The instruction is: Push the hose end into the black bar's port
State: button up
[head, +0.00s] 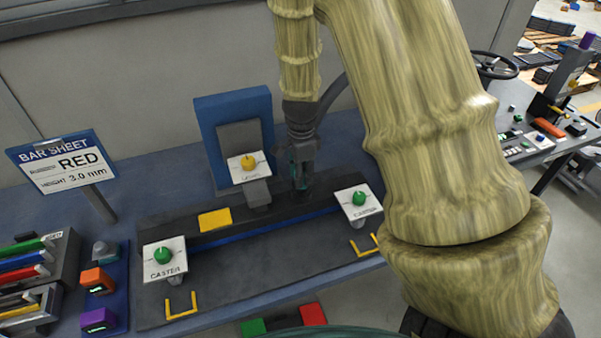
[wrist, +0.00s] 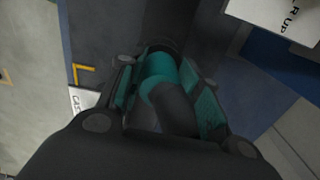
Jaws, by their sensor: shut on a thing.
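My gripper (head: 300,181) is pointed down over the right half of the black bar (head: 266,216). In the wrist view my gripper (wrist: 166,88) is shut on the hose end, a dark tube with a teal band (wrist: 159,72). The dark hose (head: 333,92) curves up beside my wrist in the head view. The black bar lies across the dark fixture plate, with a blue strip along its front. The port is hidden below my gripper, and I cannot tell whether the hose tip touches it.
Caster cards with green knobs stand at left (head: 164,259) and right (head: 357,201) of the bar. A blue upright block (head: 215,108) with a yellow-knobbed card stands behind it. A bar sheet sign (head: 62,163) and tool racks are left. The plate's front is mostly clear.

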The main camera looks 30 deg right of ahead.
jog(key=shift+f+b, duration=0.35)
jog(key=shift+f, duration=0.6)
jog(key=o, duration=1.2)
jog(key=shift+c, duration=0.2)
notch_tip(320, 180, up, 12)
jog(key=shift+r, duration=0.1)
